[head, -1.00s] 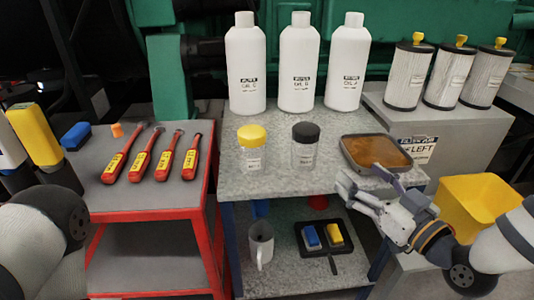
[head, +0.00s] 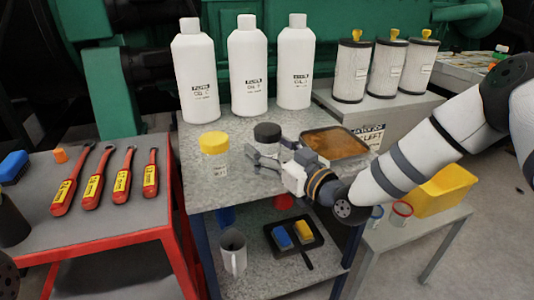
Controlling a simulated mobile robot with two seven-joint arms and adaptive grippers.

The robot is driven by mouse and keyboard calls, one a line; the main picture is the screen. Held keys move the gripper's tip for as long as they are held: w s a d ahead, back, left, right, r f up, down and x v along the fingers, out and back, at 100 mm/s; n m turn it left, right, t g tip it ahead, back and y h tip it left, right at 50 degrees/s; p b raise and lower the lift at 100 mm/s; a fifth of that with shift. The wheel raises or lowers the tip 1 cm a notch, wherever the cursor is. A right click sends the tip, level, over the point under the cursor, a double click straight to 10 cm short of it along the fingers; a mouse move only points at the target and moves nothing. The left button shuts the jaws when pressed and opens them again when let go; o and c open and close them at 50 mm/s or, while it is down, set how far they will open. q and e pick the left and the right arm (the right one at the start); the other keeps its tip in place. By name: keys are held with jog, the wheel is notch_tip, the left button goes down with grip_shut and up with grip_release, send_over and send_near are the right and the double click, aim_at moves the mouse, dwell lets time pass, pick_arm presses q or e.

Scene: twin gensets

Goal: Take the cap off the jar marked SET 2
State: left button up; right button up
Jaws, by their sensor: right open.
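Two clear jars stand on the grey metal table (head: 205,188). One has a yellow cap (head: 214,142), the other a black cap (head: 267,132). Their labels are too small to read, so I cannot tell which is SET 2. Both caps sit on their jars. My right gripper (head: 255,157) is open, with its fingers pointing left in front of the black-capped jar, below its cap. It hides most of that jar's body; I cannot tell whether it touches the glass. My left gripper is out of view.
Three white bottles (head: 247,72) stand behind the jars. A tray of brown contents (head: 335,143) lies to the right, close to my right wrist. A red cart (head: 100,240) with several red-handled tools is at left.

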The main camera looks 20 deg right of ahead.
aim_at(275, 140)
jog(key=shift+w+a+f, duration=0.1)
jog(key=shift+w, duration=0.25)
jog(key=c, duration=1.2)
jog(key=shift+r, duration=0.2)
notch_tip(275, 140, up, 3)
jog(key=shift+f+p, duration=0.1)
jog(key=shift+p, duration=0.2)
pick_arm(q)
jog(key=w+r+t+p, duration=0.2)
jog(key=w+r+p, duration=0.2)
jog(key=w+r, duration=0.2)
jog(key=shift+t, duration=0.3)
pick_arm(e)
jog(key=s+d+r, duration=0.2)
jog(key=s+r, duration=0.1)
jog(key=s, duration=0.1)
jog(key=s+d+r, duration=0.2)
jog(key=s+r, duration=0.1)
jog(key=s, duration=0.1)
jog(key=s+d+r, duration=0.2)
jog(key=s+r, duration=0.2)
jog(key=shift+s+d, duration=0.25)
jog(key=shift+d, duration=0.05)
